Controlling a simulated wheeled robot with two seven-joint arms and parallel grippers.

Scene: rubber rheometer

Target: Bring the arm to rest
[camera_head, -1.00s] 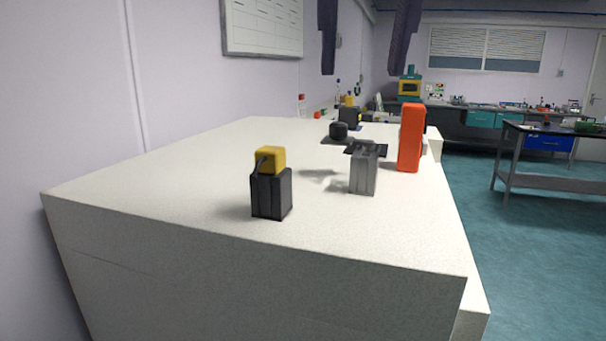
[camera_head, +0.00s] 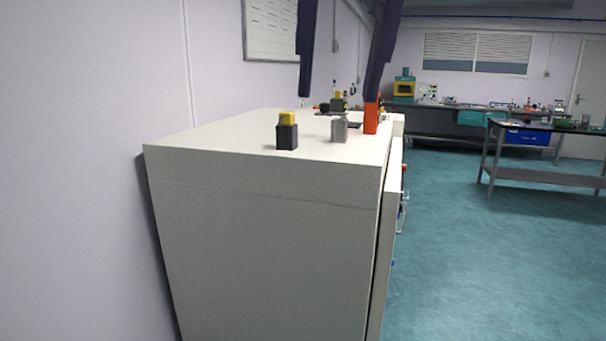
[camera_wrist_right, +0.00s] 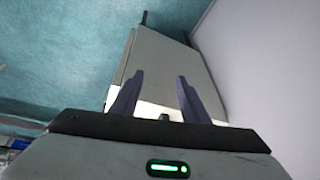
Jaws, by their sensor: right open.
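My right gripper (camera_head: 339,97) comes down from the top of the head view as two dark purple fingers, spread apart with nothing between them. Its right finger overlaps the orange-red block in the picture. In the right wrist view the same fingers (camera_wrist_right: 158,98) stand apart and empty, with the pale cabinet beyond them. My left gripper is not in view.
A pale cabinet (camera_head: 265,240) stands against the left wall. On its top are a black block with a yellow top (camera_head: 287,137), a grey metal block (camera_head: 339,130) and an orange-red block (camera_head: 370,119). Open teal floor (camera_head: 480,260) lies to the right.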

